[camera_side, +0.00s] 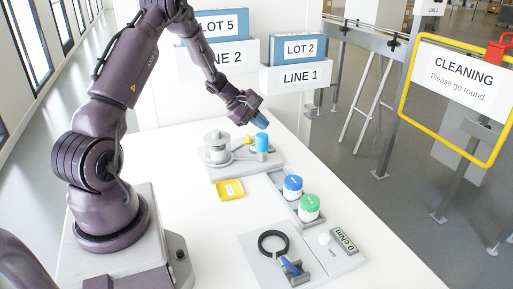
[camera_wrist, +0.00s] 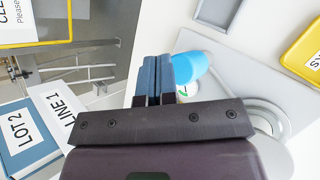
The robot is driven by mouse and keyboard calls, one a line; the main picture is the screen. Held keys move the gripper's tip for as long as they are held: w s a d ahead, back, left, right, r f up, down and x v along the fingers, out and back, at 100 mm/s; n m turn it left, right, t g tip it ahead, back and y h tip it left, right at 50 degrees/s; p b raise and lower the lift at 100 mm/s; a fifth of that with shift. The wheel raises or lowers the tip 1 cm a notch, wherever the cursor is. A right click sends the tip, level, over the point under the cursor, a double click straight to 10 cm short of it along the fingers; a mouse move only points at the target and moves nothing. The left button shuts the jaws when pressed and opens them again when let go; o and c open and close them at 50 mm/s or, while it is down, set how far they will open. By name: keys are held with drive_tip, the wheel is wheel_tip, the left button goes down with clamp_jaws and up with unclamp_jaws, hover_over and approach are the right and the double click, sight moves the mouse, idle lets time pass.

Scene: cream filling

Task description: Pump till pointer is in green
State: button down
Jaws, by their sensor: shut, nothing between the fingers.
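My gripper (camera_side: 260,120) is shut and empty, its blue fingers pointing down just above a bright blue cylinder, which looks like the pump head (camera_side: 262,141). In the wrist view my gripper's fingers (camera_wrist: 158,62) lie together, and the blue pump head (camera_wrist: 192,65) shows right beside and behind them. The pump stands on a grey base plate (camera_side: 228,174) with a round metal-and-white vessel (camera_side: 217,154). A small white dial with some green (camera_wrist: 187,90) shows partly beside the fingers in the wrist view. Its pointer cannot be made out.
A yellow labelled tray (camera_side: 230,196) lies in front of the base plate. A blue-lidded jar (camera_side: 292,183) and a green-lidded jar (camera_side: 309,202) stand in a grey rack. A grey torque device (camera_side: 262,240) with a black ring and display is nearer. LOT and LINE bins stand behind.

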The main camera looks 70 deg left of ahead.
sight(261, 136)
drive_tip(key=shift+r, duration=3)
drive_tip(key=s+d+r+m+g+y, duration=0.1)
drive_tip(key=s+d+r+m, duration=0.4)
drive_tip(key=d, duration=0.4)
drive_tip(key=s+d+r+m+g+y, duration=0.1)
drive_tip(key=s+d+r+m, duration=0.4)
drive_tip(key=s+d+m, duration=0.3)
drive_tip(key=s+d+r+m+y, duration=0.1)
drive_tip(key=s+d+r+m, duration=0.4)
drive_tip(key=s+d+m, duration=0.2)
drive_tip(key=shift+s+d+r+m+g+y, duration=0.25)
drive_tip(key=shift+d+m+g+y, duration=0.15)
drive_tip(key=shift+d+m, duration=1)
drive_tip(key=shift+d+n, duration=0.3)
